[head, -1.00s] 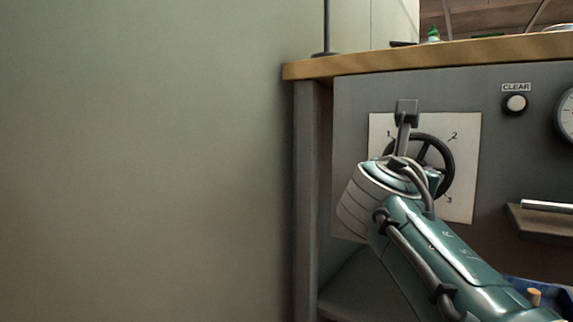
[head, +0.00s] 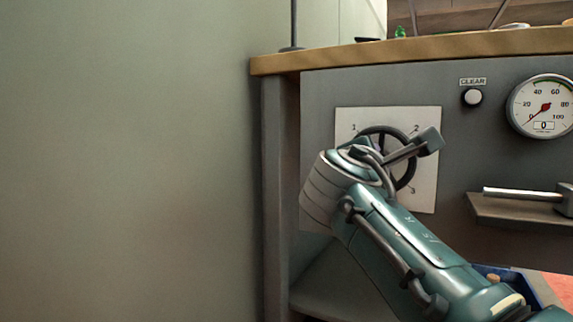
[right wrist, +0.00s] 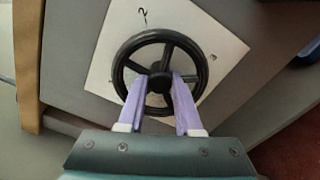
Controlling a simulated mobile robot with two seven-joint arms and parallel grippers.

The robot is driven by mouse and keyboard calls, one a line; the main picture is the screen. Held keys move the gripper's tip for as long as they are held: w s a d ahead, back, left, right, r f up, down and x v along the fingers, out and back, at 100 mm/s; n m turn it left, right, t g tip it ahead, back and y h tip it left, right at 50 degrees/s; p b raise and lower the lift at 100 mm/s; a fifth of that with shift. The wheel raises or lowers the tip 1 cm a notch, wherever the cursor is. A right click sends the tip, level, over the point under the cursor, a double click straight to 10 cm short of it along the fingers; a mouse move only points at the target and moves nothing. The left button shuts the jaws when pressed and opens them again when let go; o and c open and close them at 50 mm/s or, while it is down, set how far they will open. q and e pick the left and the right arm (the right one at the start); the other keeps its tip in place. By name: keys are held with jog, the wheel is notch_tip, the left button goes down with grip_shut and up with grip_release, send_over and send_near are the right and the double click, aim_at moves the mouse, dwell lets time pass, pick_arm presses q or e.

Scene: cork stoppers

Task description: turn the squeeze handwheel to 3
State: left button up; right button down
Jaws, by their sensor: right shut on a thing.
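The black spoked handwheel (head: 407,172) is on a white plate (head: 424,196) on the grey bench front. The digits 1, 2 and 3 are printed around it; 1 is upper left, 2 upper right, 3 lower right. In the right wrist view the handwheel (right wrist: 122,83) fills the middle, with 2 above and 3 to the right. My right gripper (right wrist: 160,83) is shut on the wheel, its purple fingers on either side of the hub area. In the head view my right wrist covers the wheel's lower left. I see no pointer mark on the wheel. My left gripper is out of view.
A CLEAR button (head: 472,97) and a round gauge (head: 543,106) with its display at 0 are to the right. Below them a metal handle (head: 522,194) lies over a ledge. A blue bin (head: 511,277) is lower right. The wall is at left.

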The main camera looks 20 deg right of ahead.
jog(key=m, duration=0.2)
jog(key=m+b, duration=0.2)
jog(key=m, duration=0.1)
jog(key=shift+f+m, duration=0.3)
jog(key=m+b, duration=0.3)
jog(key=m, duration=0.2)
jog(key=m+b, duration=0.3)
jog(key=m, duration=0.2)
jog(key=shift+f+m, duration=0.1)
jog(key=shift+m, duration=0.3)
jog(key=m+b, duration=0.3)
jog(key=m, duration=0.2)
jog(key=m+b, duration=0.2)
jog(key=m, duration=0.3)
jog(key=shift+d+f, duration=0.1)
jog(key=m+b, duration=0.2)
jog(key=m, duration=0.3)
jog(key=shift+b, duration=0.3)
jog(key=m, duration=0.9)
jog(key=shift+b, duration=0.3)
jog(key=shift+m, duration=0.3)
